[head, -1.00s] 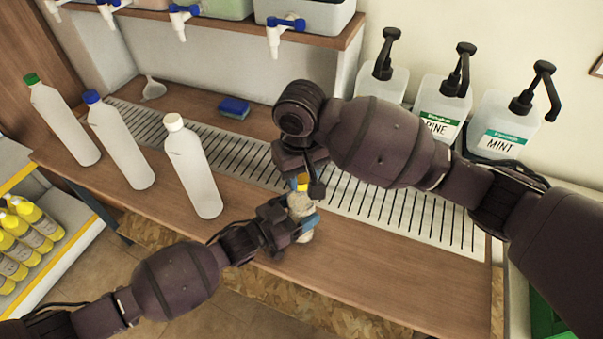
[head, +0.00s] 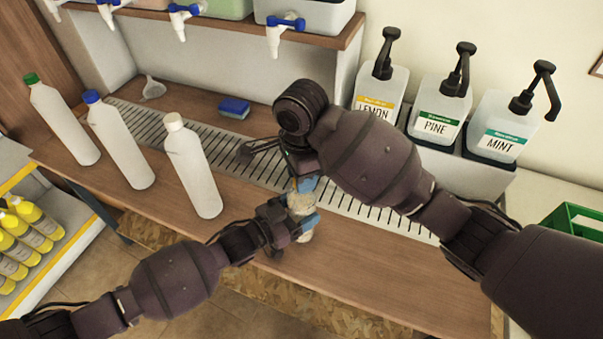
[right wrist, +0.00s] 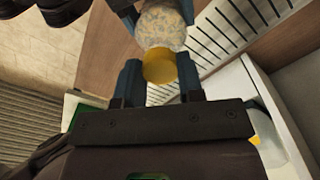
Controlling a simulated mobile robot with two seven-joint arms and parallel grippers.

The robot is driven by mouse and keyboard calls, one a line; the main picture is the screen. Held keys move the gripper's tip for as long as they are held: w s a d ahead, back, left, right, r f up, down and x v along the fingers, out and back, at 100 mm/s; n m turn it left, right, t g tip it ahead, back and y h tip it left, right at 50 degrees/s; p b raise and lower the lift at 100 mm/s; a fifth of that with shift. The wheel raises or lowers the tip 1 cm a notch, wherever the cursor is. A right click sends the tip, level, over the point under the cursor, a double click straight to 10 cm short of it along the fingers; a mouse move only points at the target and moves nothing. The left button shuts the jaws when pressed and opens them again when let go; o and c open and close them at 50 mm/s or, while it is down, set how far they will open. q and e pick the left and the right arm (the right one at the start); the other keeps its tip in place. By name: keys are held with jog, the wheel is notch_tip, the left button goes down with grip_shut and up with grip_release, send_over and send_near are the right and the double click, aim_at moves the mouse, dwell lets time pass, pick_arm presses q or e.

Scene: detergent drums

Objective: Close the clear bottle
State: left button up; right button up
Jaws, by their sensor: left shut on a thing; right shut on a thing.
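The clear bottle (head: 301,203) stands upright near the counter's front edge, with pale speckled contents. My left gripper (head: 296,226) is shut around it from the left. The right wrist view shows the bottle (right wrist: 164,24) just beyond a yellow cap (right wrist: 160,67). My right gripper (right wrist: 160,82) is shut on this cap, with a finger on each side. The cap lines up with the bottle's top and overlaps it in that view; I cannot tell how it sits on the mouth.
Three white bottles with green (head: 66,122), blue (head: 120,142) and white (head: 193,168) caps stand on the left of the counter. A slotted drain strip (head: 235,160) runs behind. A blue sponge (head: 233,107) and a funnel (head: 154,88) lie farther back. Pump dispensers (head: 436,110) stand at right.

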jog(key=m, duration=0.4)
jog(key=o, duration=1)
jog(key=shift+c, duration=0.2)
notch_tip(320, 180, up, 12)
jog(key=shift+w, duration=0.1)
pick_arm(q)
jog(key=o, duration=1.8)
jog(key=shift+a, duration=0.1)
